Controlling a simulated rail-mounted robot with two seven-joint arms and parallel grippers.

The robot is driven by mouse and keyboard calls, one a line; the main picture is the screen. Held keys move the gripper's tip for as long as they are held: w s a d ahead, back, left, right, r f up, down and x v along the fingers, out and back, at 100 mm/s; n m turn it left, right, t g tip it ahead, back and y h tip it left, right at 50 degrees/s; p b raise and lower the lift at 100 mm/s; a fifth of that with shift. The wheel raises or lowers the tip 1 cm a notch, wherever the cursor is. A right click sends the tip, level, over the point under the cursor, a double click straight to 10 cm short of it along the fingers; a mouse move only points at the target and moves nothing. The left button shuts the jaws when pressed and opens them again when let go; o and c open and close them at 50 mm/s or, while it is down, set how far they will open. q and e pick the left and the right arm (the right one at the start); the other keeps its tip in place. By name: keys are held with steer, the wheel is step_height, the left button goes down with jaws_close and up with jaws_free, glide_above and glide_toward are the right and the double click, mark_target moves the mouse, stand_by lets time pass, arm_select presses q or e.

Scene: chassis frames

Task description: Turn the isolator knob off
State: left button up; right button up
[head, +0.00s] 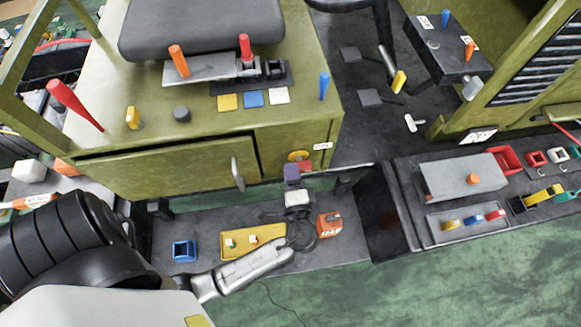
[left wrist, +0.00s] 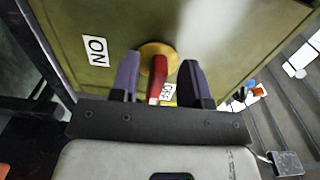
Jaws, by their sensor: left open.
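The isolator knob is a red handle (left wrist: 158,80) on a round yellow plate (left wrist: 151,49), on the olive cabinet's panel; the yellow plate also shows in the head view (head: 298,156). My left gripper (left wrist: 160,77) is open, with its purple fingers on either side of the red handle; the left gripper also shows in the head view (head: 292,172), largely covering the knob. Whether the fingers touch the handle, I cannot tell. An ON label (left wrist: 97,51) is left of the plate in the wrist view. A second label (left wrist: 168,91), apparently OFF, is partly hidden by the handle. My right gripper is not in view.
The olive cabinet (head: 160,170) has a door with a grey handle (head: 237,173) left of the knob. Below are a blue square holder (head: 184,250), a yellow plate (head: 240,242) and an orange block (head: 329,224). A dark bench (head: 404,218) stands to the right. Green floor is clear in front.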

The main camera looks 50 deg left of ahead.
arm_select(q)
steer(key=v, duration=0.6)
steer(key=shift+a, duration=0.1)
stand_by(0.5)
steer(key=s+d+f+n+g+h, duration=0.3)
steer(key=f+n+g+h, duration=0.3)
steer(key=h, duration=0.7)
steer(key=s+a+m+h, duration=0.2)
steer(key=s+a, duration=0.2)
steer(key=s, duration=0.6)
step_height(320, 180, up, 35)
steer(key=p, duration=3.5)
steer(key=shift+f, duration=0.1)
